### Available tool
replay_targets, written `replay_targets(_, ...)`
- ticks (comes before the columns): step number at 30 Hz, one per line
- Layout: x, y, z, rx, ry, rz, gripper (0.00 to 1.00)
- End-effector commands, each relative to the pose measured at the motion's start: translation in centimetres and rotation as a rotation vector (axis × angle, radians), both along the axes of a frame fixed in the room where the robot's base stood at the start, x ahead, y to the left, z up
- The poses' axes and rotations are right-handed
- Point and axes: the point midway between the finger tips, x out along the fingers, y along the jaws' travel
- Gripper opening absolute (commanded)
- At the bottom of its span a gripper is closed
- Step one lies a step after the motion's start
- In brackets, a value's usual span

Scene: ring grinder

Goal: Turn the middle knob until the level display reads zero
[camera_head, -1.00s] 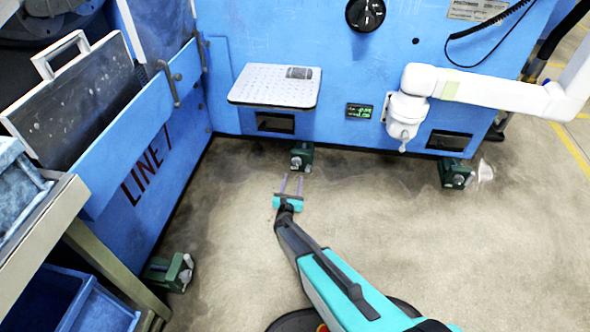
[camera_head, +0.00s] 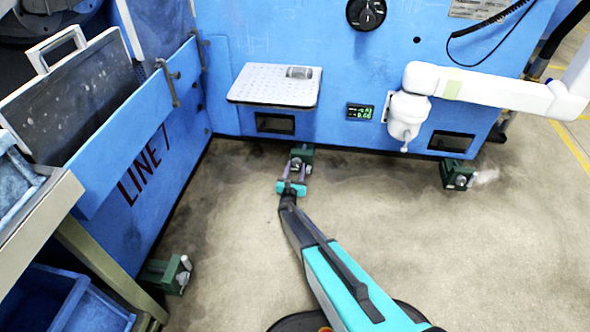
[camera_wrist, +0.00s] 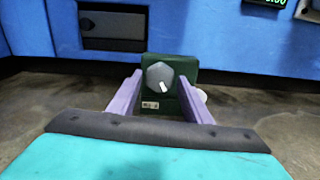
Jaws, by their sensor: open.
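The middle knob (camera_wrist: 160,77) is a grey dial with a white mark, on the front of a dark green foot block (camera_wrist: 181,67) under the blue machine. In the wrist view the mark points to the lower right. The block also shows in the head view (camera_head: 302,152). My gripper (camera_wrist: 158,88) is open, its two purple fingers either side of the knob in the picture; I cannot tell whether they touch it. The level display (camera_head: 360,112) is a small dark panel with two green lines; the lower seems to read 0.60, the upper is too small to read surely.
Other green foot blocks stand at the right (camera_head: 457,174) and lower left (camera_head: 166,274). A perforated shelf (camera_head: 270,100) juts out above the middle block. A white arm (camera_head: 480,91) hangs at right. A bench with blue bins (camera_head: 62,300) is at left. The floor between is clear.

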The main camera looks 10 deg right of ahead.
Motion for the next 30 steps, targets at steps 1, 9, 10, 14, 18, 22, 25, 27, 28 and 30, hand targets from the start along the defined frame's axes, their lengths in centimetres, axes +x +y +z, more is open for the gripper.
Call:
replay_targets(1, -0.01, 0.0, 0.01, 0.0, 0.0, 0.0, 0.45)
replay_targets(9, -0.02, 0.02, 0.0, 0.001, 0.0, 0.0, 0.14)
replay_targets(10, -0.03, 0.02, 0.0, 0.001, 0.0, 0.0, 0.14)
replay_targets(14, -0.03, 0.02, -0.04, 0.01, -0.003, 0.0, 0.14)
replay_targets(18, -0.06, 0.03, -0.1, 0.036, -0.012, 0.0, 0.14)
replay_targets(22, -0.07, 0.03, -0.16, 0.084, -0.027, 0.0, 0.14)
replay_targets(25, -0.07, 0.04, -0.2, 0.136, -0.045, 0.0, 0.14)
replay_targets(27, -0.08, 0.04, -0.24, 0.183, -0.06, 0.0, 0.14)
replay_targets(28, -0.08, 0.04, -0.26, 0.203, -0.066, 0.0, 0.14)
replay_targets(30, -0.11, 0.04, -0.32, 0.258, -0.084, 0.0, 0.14)
